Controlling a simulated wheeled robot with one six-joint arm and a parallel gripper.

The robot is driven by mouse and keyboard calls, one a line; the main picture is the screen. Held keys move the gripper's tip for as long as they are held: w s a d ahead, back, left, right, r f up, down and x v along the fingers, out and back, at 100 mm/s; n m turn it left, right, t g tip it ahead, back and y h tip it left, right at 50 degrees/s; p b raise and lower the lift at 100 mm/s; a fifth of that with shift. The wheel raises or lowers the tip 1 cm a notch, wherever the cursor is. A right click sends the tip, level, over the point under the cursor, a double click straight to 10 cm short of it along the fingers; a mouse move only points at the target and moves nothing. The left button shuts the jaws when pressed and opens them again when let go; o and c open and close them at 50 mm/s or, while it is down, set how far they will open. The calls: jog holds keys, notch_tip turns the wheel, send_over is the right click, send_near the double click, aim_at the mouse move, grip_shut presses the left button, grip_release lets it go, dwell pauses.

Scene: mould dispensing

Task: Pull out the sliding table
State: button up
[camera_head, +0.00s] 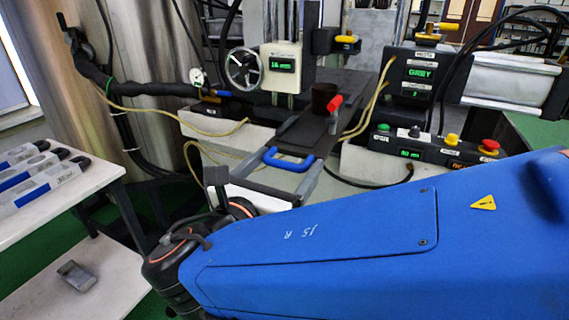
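The sliding table (303,132) is a long dark plate running from the machine toward me. A blue U-shaped handle (289,160) is on its near end. A dark round cup (325,97) stands on the table further back. A red-tipped lever (335,103) shows beside the cup. My blue arm crosses the lower right, and its black wrist with orange rings is at lower centre left.
A machine head with a handwheel and green display (281,66) stands above the table. A control box with coloured buttons (446,150) is at right. Cables and hoses hang around the machine. A white bench (60,195) with several labelled tools is at left, with a grey block (77,275) on its lower shelf.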

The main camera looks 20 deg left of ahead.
jog(key=shift+s+a, duration=0.15)
jog(key=shift+s, duration=0.25)
jog(key=s, duration=1.6)
jog(key=shift+s+a, duration=0.2)
jog(key=shift+s, duration=0.1)
